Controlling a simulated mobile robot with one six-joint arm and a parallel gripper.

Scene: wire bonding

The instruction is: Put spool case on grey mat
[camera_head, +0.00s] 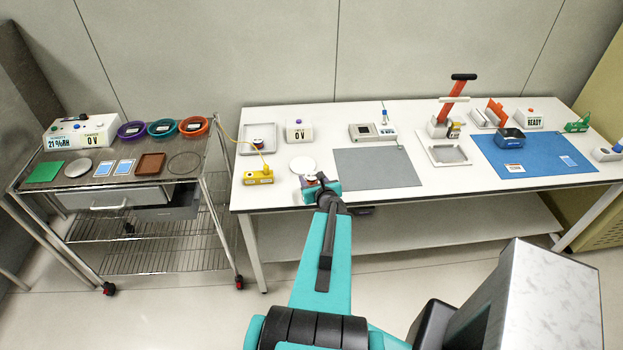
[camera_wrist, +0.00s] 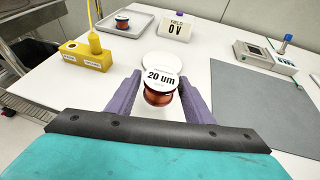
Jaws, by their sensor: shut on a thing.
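My gripper (camera_head: 316,187) is over the front left part of the white table. In the wrist view its two purple fingers (camera_wrist: 160,98) stand on either side of the spool case (camera_wrist: 160,92), shut on it. The case is a small copper-coloured spool with a white top label reading "20 um"; it looks upright. The grey mat (camera_head: 377,169) lies flat to the right of my gripper, and its left part shows in the wrist view (camera_wrist: 265,110). My gripper and the case are left of the mat. In the head view the case is mostly hidden by the gripper.
A white round disc (camera_head: 303,165) lies just behind the case. A yellow box (camera_head: 259,177) stands to its left. A grey tray (camera_head: 259,139) holds another spool (camera_wrist: 122,20). A "0 V" box (camera_head: 299,131) and a meter device (camera_head: 372,132) stand behind. The mat is bare.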

